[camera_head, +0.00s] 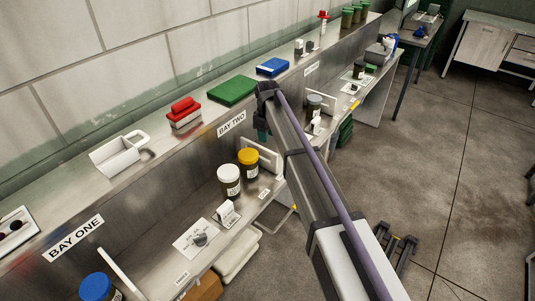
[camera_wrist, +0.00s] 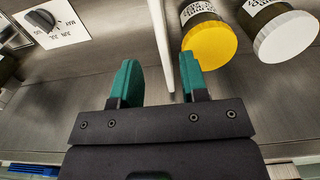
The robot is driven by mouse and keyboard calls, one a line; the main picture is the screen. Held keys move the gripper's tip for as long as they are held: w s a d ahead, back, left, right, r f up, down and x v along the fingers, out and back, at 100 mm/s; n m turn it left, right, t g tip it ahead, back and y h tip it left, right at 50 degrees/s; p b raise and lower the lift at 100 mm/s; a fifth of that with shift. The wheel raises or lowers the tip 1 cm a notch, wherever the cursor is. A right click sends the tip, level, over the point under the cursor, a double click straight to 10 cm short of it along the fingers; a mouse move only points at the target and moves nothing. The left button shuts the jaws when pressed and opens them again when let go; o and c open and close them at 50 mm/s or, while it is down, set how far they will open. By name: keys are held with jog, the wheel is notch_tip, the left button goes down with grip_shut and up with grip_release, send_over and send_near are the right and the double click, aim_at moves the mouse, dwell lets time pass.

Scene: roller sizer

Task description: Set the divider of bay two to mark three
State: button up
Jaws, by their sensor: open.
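The divider (camera_head: 268,158) is an upright white plate on the lower shelf, right of two jars and below the BAY TWO sign (camera_head: 231,123). In the wrist view its thin white edge (camera_wrist: 162,40) runs between my fingers, with a gap visible to the right. My gripper (camera_head: 263,132) is at the divider's back end in the head view, partly hidden by my arm. In the wrist view my gripper (camera_wrist: 158,80) has its green fingers spread apart, one on each side of the plate. The marks for the divider are not readable.
A white-lidded jar (camera_head: 229,180) and a yellow-lidded jar (camera_head: 249,163) stand close left of the divider. A card with a dark knob (camera_head: 199,239) lies nearer. Another white divider (camera_head: 120,272) and a blue-lidded jar (camera_head: 97,287) are at lower left. The upper ledge holds a green box (camera_head: 233,91).

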aim_at(267, 150)
notch_tip(267, 150, down, 7)
jog(key=b, duration=0.5)
jog(key=shift+f+b, duration=0.2)
jog(key=shift+b, duration=0.15)
jog(key=shift+r, duration=0.1)
grip_shut()
